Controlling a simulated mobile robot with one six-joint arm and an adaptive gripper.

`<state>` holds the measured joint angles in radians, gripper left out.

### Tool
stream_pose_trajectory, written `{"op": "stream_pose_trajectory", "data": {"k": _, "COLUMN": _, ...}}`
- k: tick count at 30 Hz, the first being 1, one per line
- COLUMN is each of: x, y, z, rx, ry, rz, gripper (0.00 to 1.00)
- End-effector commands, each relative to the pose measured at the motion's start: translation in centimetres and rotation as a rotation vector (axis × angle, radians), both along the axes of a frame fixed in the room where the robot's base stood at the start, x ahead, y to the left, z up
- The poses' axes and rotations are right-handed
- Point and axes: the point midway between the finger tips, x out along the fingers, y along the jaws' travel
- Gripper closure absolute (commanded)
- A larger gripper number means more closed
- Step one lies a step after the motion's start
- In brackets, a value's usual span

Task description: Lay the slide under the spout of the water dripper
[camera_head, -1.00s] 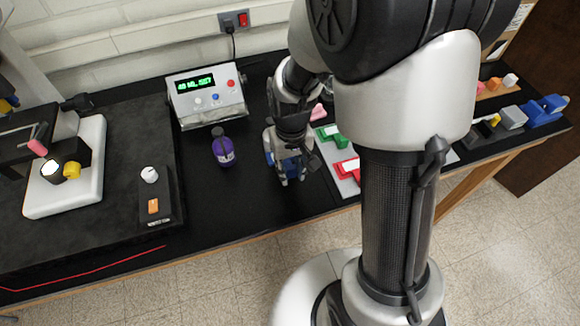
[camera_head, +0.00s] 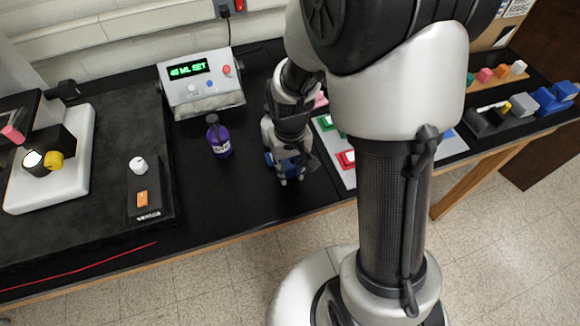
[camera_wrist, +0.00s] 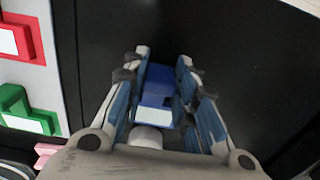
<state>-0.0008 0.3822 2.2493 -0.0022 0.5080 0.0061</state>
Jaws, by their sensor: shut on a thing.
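My gripper (camera_head: 287,172) points down over the black bench, to the right of the purple bottle. In the wrist view my gripper (camera_wrist: 163,62) is shut on a blue slide (camera_wrist: 156,84) with a white label at its near end. A bit of the blue slide (camera_head: 269,158) shows beside the fingers in the head view. Whether it touches the bench is unclear. I cannot surely pick out the water dripper or its spout. A grey box (camera_head: 202,88) with a green display reading about "40 ML SET" stands at the back.
A purple bottle (camera_head: 219,139) stands between the box and my gripper. A pale tray (camera_wrist: 56,72) with red and green pieces lies beside the gripper. A white-based device (camera_head: 62,184) and a switch block (camera_head: 146,201) stand left. Black bench in front of the bottle is clear.

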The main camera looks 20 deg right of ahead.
Motion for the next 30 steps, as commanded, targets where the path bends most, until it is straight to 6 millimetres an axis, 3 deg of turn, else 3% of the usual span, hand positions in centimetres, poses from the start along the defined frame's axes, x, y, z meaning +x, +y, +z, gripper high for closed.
{"op": "stream_pose_trajectory", "data": {"k": 30, "x": 0.0, "y": 0.0, "z": -1.3, "rx": 0.0, "ry": -0.001, "rz": 0.0, "gripper": 1.0}}
